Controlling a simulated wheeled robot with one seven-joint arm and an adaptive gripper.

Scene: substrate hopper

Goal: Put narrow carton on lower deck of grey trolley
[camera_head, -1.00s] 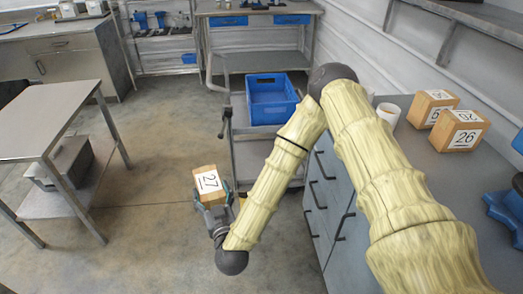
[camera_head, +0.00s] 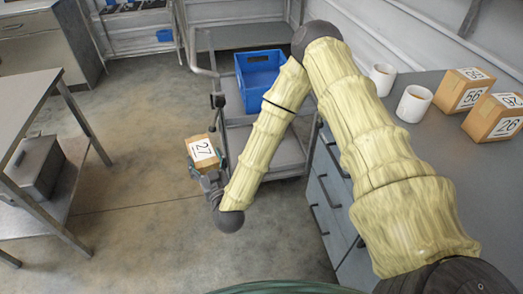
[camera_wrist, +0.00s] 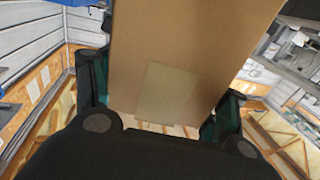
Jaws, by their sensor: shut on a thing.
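The narrow carton (camera_head: 202,152), brown with a white label reading 27, is held up over the floor in front of the grey trolley. My gripper (camera_head: 205,172) is shut on it from below. In the wrist view the carton (camera_wrist: 190,50) fills the middle between my fingers, with a pale tape patch on its face. The grey trolley (camera_head: 236,113) stands beyond the carton, with a blue crate (camera_head: 262,78) on its upper deck. Its lower deck (camera_head: 288,152) shows partly; my forearm hides some of it.
A grey counter with drawers (camera_head: 330,190) stands right of the trolley, bearing white mugs (camera_head: 413,103) and cartons (camera_head: 495,118). A steel table (camera_head: 30,115) with a grey box (camera_head: 38,168) on its shelf is at left. Floor between is clear.

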